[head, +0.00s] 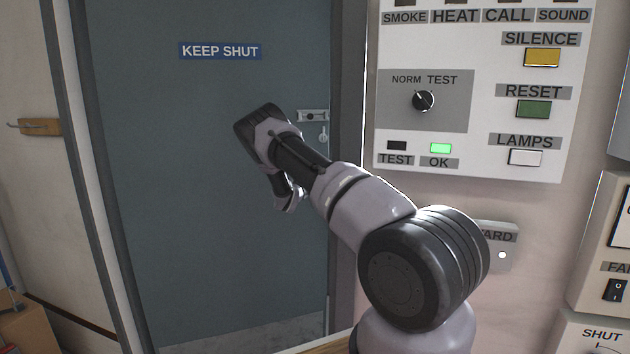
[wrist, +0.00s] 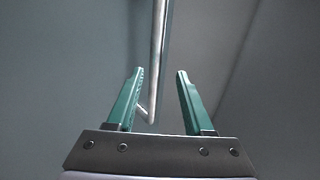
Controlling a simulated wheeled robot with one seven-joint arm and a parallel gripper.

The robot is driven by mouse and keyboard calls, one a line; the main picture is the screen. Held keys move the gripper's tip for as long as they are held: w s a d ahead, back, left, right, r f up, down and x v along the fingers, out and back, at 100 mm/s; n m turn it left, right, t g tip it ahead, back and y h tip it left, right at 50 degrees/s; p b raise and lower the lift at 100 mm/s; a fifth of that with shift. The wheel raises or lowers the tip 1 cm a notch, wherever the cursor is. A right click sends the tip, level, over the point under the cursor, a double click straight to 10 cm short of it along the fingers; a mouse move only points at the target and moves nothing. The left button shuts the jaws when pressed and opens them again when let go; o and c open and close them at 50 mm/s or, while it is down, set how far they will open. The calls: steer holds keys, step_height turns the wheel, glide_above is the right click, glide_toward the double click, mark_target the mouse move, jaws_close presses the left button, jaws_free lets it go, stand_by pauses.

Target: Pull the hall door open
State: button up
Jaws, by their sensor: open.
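The hall door (head: 215,190) is a dark blue-grey leaf with a blue KEEP SHUT sign (head: 220,51). It appears closed in its frame. In the wrist view a slim metal bar handle (wrist: 158,45) runs down the picture, with its lower end between the green fingers of my gripper (wrist: 159,72). The jaws are apart, one on each side of the bar; I see no clear contact. In the head view my arm reaches across the door's right side and hides the handle and the fingertips.
A small metal lock fitting (head: 313,116) sits at the door's right edge. A white alarm panel (head: 480,165) with switches is on the wall to the right. A wooden hook board (head: 40,127) is on the left wall. A cardboard box (head: 28,325) stands at lower left.

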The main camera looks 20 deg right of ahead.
steer(key=v, duration=0.6)
steer(key=shift+s, duration=0.25)
steer(key=shift+a, duration=0.2)
